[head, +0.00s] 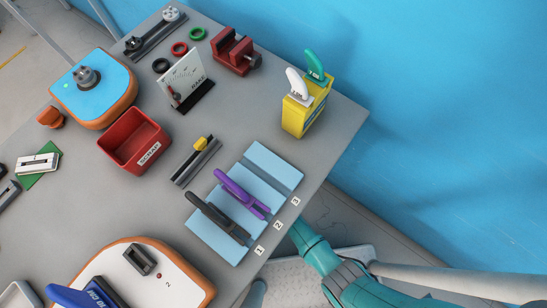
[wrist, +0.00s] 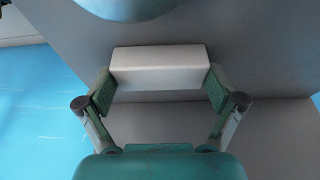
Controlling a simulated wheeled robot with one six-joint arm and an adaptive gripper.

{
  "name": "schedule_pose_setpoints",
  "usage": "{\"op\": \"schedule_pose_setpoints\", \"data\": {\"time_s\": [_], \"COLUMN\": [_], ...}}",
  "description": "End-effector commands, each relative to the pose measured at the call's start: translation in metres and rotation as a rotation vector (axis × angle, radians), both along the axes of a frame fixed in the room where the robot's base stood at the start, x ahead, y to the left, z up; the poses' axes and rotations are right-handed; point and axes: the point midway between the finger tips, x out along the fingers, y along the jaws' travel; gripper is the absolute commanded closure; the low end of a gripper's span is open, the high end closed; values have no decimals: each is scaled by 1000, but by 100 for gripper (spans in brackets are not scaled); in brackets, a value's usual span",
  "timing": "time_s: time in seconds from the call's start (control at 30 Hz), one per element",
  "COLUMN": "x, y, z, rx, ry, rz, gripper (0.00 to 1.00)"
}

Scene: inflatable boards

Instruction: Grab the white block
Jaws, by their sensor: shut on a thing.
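The white block (wrist: 158,67) is a plain oblong bar, lying crosswise in the wrist view. My gripper (wrist: 160,83) has one green pad at each end of the block and is shut on it. The block's long side face and part of its top show. Neither the gripper's fingers nor this block can be made out in the head view. There, only my teal arm shows at the lower right, by the table's front edge.
The grey table (head: 235,115) holds a light-blue numbered rack (head: 262,160) with black and purple handled tools. A yellow holder (head: 296,119), red scrap bin (head: 125,150), red vise (head: 231,55) and orange-edged boards stand around it. A blue wall (head: 440,80) is at the right.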

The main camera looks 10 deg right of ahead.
Motion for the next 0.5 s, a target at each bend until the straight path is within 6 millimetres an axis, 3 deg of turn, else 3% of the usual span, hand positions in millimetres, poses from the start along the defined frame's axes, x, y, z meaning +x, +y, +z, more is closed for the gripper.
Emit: {"op": "schedule_pose_setpoints", "data": {"time_s": [0.3, 0.5], "x": [-2, -3], "y": [1, 3], "z": [4, 27], "rx": [0, 2], "ry": [0, -2], "rz": [0, -1], "gripper": [42, 42]}}
